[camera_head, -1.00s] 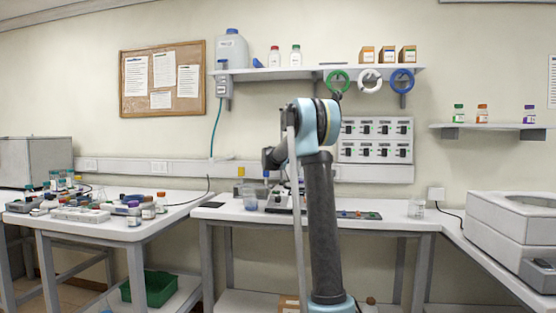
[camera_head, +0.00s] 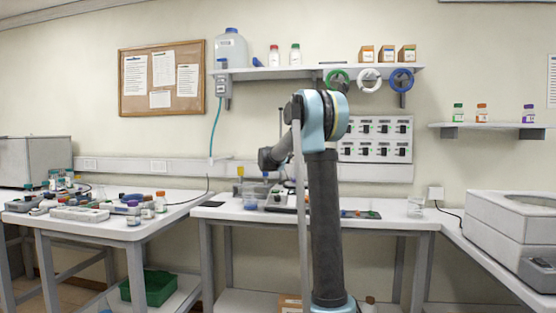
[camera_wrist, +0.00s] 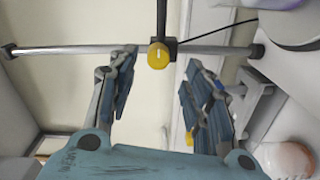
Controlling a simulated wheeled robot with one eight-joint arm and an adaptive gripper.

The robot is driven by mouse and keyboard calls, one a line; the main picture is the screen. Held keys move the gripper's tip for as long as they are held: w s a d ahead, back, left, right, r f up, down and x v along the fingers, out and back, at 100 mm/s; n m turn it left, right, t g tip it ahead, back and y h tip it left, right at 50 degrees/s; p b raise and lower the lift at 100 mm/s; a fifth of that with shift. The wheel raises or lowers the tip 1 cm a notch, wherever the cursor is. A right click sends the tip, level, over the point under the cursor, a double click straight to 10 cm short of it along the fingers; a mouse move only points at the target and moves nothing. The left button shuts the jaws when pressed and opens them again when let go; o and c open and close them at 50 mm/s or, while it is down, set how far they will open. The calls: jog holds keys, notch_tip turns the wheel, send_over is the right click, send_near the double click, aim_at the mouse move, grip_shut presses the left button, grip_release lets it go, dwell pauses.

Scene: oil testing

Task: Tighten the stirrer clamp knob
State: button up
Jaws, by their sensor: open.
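The yellow clamp knob (camera_wrist: 158,55) sits on a dark clamp block (camera_wrist: 171,45) where two metal rods cross in the wrist view. My gripper (camera_wrist: 160,88) is open and empty, with one blue-padded finger on each side of the picture. The knob appears beyond the fingertips, in line with the gap between them and nearer the left finger. I see no contact between finger and knob. In the head view my arm covers much of the stirrer stand, but its thin upright rod (camera_head: 281,125) shows. The gripper itself cannot be made out there.
The stand is on the white middle bench (camera_head: 390,215). A glass beaker (camera_head: 415,208) stands further right. A switch panel (camera_head: 375,140) is on the wall behind.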

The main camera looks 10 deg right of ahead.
jog(key=v, duration=0.6)
jog(key=shift+s, duration=0.3)
jog(key=shift+a+f, duration=0.1)
jog(key=s+d+f+m+g, duration=0.3)
jog(key=s+d+f, duration=0.15)
jog(key=s, duration=0.55)
jog(key=s+d+f+m+g+h, duration=0.1)
jog(key=s+d+f+m+g, duration=0.15)
jog(key=s+f, duration=0.45)
jog(key=s+d+f+m+g, duration=0.25)
jog(key=s+d, duration=0.25)
jog(key=s, duration=0.7)
jog(key=s+a+f+m+g+y, duration=0.2)
jog(key=s+a+f+g+y, duration=0.1)
jog(key=s+f, duration=0.9)
jog(key=s+a+f+m+g+y, duration=0.1)
jog(key=s+a+f+g+y, duration=0.2)
jog(key=s+f, duration=1)
jog(key=s+a, duration=0.3)
jog(key=s, duration=0.4)
jog(key=shift+f+m+g, duration=0.3)
jog(key=shift+m, duration=0.1)
